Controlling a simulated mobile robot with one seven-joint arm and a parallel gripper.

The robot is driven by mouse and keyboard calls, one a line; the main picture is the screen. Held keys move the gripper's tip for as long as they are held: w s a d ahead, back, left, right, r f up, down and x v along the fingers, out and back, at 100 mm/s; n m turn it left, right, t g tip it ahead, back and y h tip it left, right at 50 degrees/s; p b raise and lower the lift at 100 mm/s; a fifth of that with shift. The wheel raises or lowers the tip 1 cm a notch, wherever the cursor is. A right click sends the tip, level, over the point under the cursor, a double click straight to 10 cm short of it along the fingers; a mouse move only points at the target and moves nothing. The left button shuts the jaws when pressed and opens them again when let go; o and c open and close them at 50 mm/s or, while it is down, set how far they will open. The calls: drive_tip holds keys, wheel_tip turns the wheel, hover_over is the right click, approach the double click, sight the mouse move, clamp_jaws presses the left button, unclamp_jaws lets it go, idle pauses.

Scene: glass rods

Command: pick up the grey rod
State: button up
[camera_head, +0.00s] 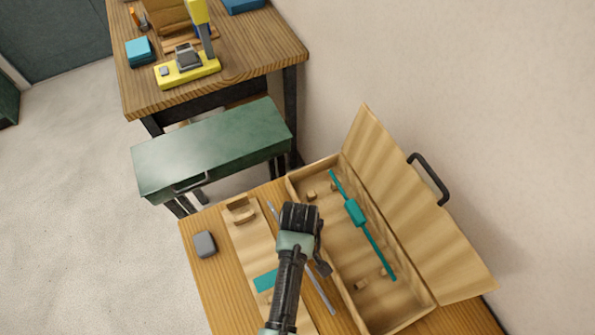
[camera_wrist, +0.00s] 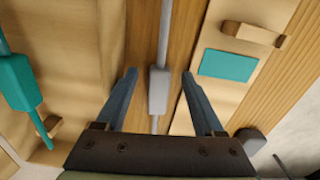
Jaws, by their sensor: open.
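The grey rod (camera_wrist: 164,38) lies on the wooden table between the open case and a pale wooden board. It has a thicker grey block (camera_wrist: 158,92) partway along it. In the head view the rod (camera_head: 322,293) shows on both sides of my arm, its middle hidden behind my gripper (camera_head: 303,218). In the wrist view my gripper (camera_wrist: 158,90) is open, with one finger on each side of the rod's block. Nothing is held. Whether the fingers are level with the block or above it, I cannot tell.
The open wooden case (camera_head: 362,310) holds a teal rod (camera_head: 377,248); its raised lid (camera_head: 410,215) stands at right. The board (camera_head: 247,236) carries a teal patch (camera_head: 265,281) and a wooden holder (camera_head: 240,211). A dark grey block (camera_head: 204,244) sits at left. A green cabinet (camera_head: 210,150) stands behind.

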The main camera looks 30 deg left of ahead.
clamp_jaws()
idle(0.3)
